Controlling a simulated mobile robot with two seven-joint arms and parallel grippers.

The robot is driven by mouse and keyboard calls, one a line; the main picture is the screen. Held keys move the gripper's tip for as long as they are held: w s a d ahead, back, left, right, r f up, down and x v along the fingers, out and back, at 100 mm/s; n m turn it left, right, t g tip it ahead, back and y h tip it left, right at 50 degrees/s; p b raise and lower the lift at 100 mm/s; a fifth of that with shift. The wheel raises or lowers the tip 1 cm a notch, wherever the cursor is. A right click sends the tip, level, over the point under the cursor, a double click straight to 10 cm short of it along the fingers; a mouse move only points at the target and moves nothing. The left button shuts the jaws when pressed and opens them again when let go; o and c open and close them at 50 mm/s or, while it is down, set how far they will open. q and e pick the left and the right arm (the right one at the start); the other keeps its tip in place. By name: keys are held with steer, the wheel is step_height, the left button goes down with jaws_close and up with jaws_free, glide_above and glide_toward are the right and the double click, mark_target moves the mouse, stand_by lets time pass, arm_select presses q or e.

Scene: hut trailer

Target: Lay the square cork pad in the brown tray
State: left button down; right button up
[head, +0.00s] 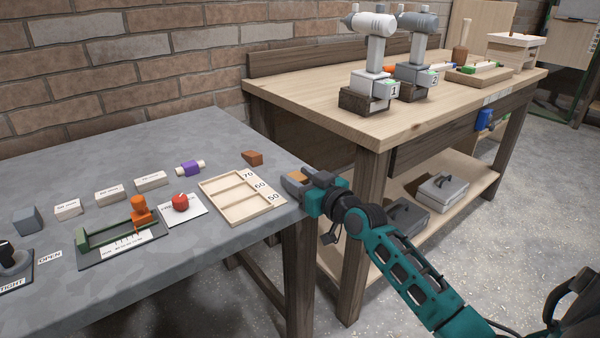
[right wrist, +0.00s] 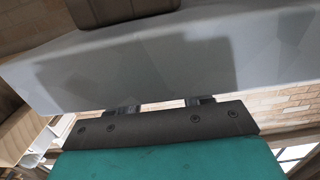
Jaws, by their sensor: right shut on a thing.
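My right gripper (head: 305,184) is at the right corner of the grey table, shut on a small tan-brown piece (head: 298,177) that appears to be the cork pad; the fingers cover part of it, so its square outline is not clear. No tray of plainly brown colour stands out. A light-wood tray (head: 213,204) with three compartments marked 70, 60 and 50 lies on the grey table just left of my right gripper. In the right wrist view the finger bases show, but the fingertips are hidden behind a grey surface. My left gripper is not in view.
A wooden bench (head: 440,115) with two drills stands right, behind my arm. Grey cases (head: 444,188) rest on its shelf.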

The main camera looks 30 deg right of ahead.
steer(key=shift+f, duration=0.2)
steer(key=o, duration=1)
steer(key=shift+r, duration=0.1)
steer(key=shift+c, duration=0.2)
steer(key=shift+o, duration=0.2)
steer(key=s+d+p, duration=0.1)
steer(key=s, duration=1.1)
steer(key=shift+s+d+r, duration=0.15)
steer(key=shift+s+d, duration=0.25)
